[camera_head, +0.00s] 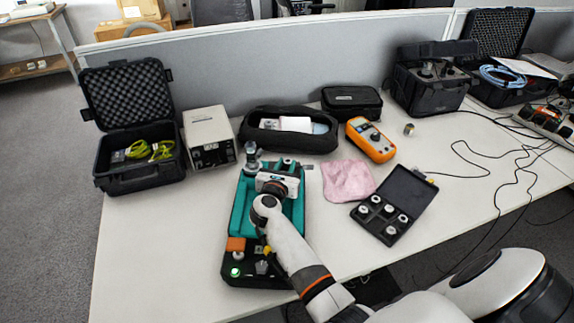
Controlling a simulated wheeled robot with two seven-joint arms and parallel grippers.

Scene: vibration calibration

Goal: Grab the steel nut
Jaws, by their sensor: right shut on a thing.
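My right gripper (262,165) is over the far part of a teal-and-black calibration device (240,213). It is shut on a small metal part, mostly hidden by the gripper itself, and I cannot tell for sure that it is the steel nut. A grey metal piece (251,149) stands upright at the device's far left, right by the gripper. A small metal cylinder (409,129) lies apart on the table at the right. My left gripper is not in view.
A pink cloth (348,181) and an open black case (417,190) with several metal parts lie right of the device. An orange meter (370,139), a black pouch (289,128), a grey box (209,136) and an open foam case (138,169) stand behind. The table's front left is clear.

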